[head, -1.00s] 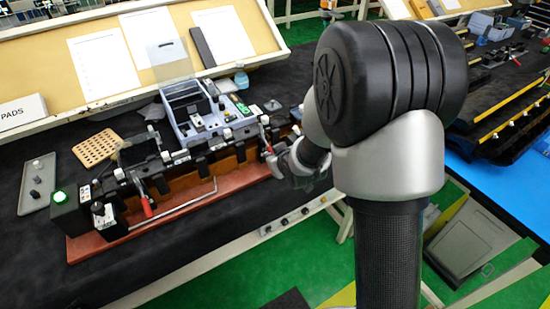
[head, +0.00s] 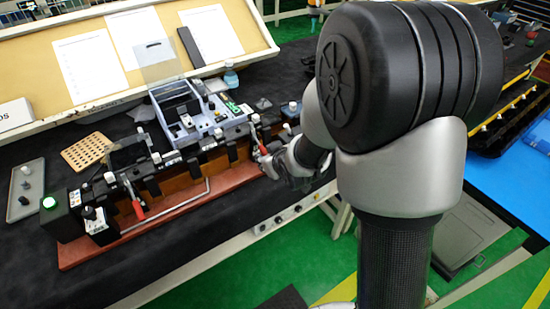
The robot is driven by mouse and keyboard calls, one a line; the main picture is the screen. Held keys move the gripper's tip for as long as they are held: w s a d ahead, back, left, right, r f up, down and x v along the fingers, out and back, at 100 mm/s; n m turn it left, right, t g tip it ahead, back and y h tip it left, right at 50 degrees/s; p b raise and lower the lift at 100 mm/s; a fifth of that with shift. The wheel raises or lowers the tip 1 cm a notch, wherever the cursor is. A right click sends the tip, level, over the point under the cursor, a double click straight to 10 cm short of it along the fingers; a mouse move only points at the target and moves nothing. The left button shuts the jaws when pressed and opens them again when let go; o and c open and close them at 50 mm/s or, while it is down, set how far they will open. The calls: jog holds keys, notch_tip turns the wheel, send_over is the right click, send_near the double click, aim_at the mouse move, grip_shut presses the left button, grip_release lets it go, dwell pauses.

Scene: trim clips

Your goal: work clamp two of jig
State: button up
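The jig (head: 180,212) is a long reddish-brown base with a row of black supports, on a black-covered bench. One red-handled clamp (head: 136,205) stands near its left end. A second red-handled clamp (head: 261,141) is near its right end. My gripper (head: 268,164) is at the right end of the jig, right by this second clamp's handle. The gripper is small here and partly hidden by my own wrist, so I cannot tell whether its fingers touch or hold the handle.
A perforated tan board (head: 87,150) and a grey tray (head: 27,187) lie to the left. A black box with a green lit button (head: 50,202) is at the jig's left end. Green floor lies in front of the bench.

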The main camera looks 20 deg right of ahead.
jog(key=v, duration=0.8)
jog(key=shift+s, duration=0.25)
jog(key=shift+r, duration=0.15)
jog(key=s+r+m+g, duration=0.2)
jog(key=s+r, duration=0.2)
jog(key=s, duration=0.8)
jog(key=s+r+m+g, duration=0.1)
jog(key=s+r+g, duration=0.2)
jog(key=s, duration=1)
jog(key=shift+a+r+m+h, duration=0.2)
jog(key=shift+r+m+h, duration=0.2)
jog(key=shift+r, duration=0.6)
